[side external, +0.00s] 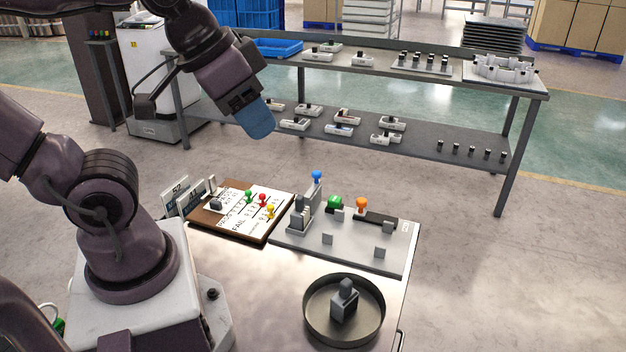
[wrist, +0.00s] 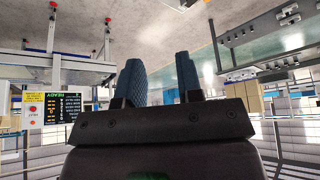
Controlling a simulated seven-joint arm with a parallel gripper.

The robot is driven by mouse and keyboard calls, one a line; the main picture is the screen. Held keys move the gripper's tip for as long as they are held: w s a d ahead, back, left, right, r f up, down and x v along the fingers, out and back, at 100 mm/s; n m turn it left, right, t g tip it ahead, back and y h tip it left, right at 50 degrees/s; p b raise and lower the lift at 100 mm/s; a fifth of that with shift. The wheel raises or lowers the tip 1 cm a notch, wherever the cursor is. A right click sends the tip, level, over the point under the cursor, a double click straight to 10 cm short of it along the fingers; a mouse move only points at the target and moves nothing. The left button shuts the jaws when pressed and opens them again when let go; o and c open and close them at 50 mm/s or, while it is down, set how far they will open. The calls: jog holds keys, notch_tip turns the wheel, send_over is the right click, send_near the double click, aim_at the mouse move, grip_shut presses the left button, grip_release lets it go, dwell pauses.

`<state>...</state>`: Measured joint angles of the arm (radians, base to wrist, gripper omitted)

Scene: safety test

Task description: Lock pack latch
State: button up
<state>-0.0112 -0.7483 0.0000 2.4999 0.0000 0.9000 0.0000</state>
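My gripper (side external: 257,122) is raised well above the table at upper centre of the side view, away from the parts below. In the wrist view its two blue fingers (wrist: 160,78) stand apart with nothing between them. A grey fixture plate (side external: 340,253) lies on the table. The wrist view does not clearly show the plate.
A brown board (side external: 207,225) with red, green and yellow pegs lies left of the plate. A round pan (side external: 313,326) holding a grey part (side external: 344,299) stands in front. A two-level shelf (side external: 433,88) with parts stands behind. A READY screen (wrist: 66,108) appears upside down.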

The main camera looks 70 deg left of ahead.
jog(key=shift+w+a+f+n+g, duration=0.2)
jog(key=shift+a+f+g, duration=0.1)
jog(key=shift+a+f, duration=0.15)
jog(key=shift+w+a+f+n+g, duration=0.2)
jog(key=shift+a+f+g, duration=0.15)
jog(key=shift+f, duration=0.15)
grip_shut()
jog(key=w+a+f+n+g, duration=0.35)
jog(key=w+a+n, duration=0.25)
jog(key=w+a, duration=0.6)
jog(key=w+a+f+n+h, duration=0.1)
jog(key=w+a+f+n, duration=0.1)
jog(key=a, duration=0.5)
jog(key=w+a+f+n+h, duration=0.1)
jog(key=w+a+f+n, duration=0.1)
jog(key=a+f+n, duration=0.2)
jog(key=w+a+f+n+h, duration=0.1)
jog(key=a+f+n, duration=0.3)
jog(key=a, duration=0.5)
jog(key=shift+w+a+n+g+h, duration=0.3)
jog(key=shift+w+a+n+g, duration=0.15)
jog(key=shift+w, duration=0.45)
jog(key=shift+d+f, duration=0.1)
jog(key=shift+f, duration=0.05)
